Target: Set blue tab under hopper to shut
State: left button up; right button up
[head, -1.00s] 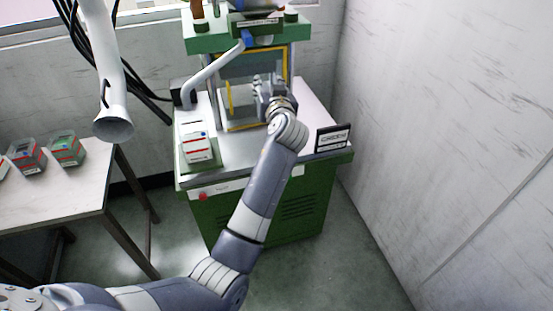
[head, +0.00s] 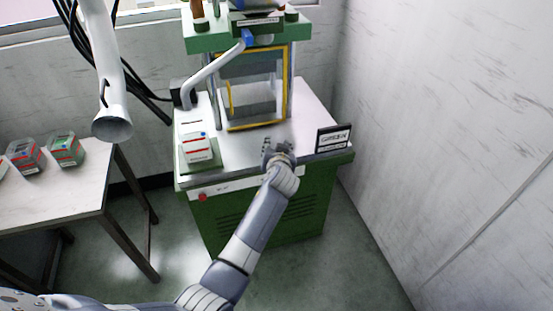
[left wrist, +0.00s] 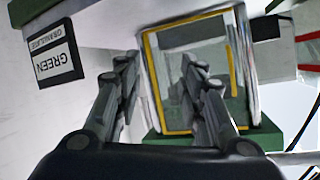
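A small blue piece (head: 247,37), which looks like the tab, sits at the upper end of the bent white pipe, by the press's green top plate (head: 205,44). It is too small to tell its setting. Above it, the part that may be the hopper (head: 256,5) is cut off by the head view's top edge. My left gripper (head: 275,148) is over the front edge of the press bench, well below and in front of the blue piece. In the left wrist view its fingers (left wrist: 158,72) are apart with nothing between them. My right gripper is not in view.
The press has a yellow-framed window (head: 229,90). On its bench stand a white-and-red box (head: 197,148) at left and a black-framed sign (head: 333,138) at right. A white duct (head: 112,120) hangs at left above a side table (head: 60,200) with boxes. A wall closes the right.

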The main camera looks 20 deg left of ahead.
pick_arm(q)
jog(key=shift+s+d+f+m, duration=0.15)
jog(key=shift+s+f, duration=0.1)
jog(key=shift+f, duration=0.65)
jog(key=shift+s+d+f+m, duration=0.15)
jog(key=shift+s+f, duration=0.1)
jog(key=shift+f, duration=0.65)
jog(key=shift+a, duration=0.1)
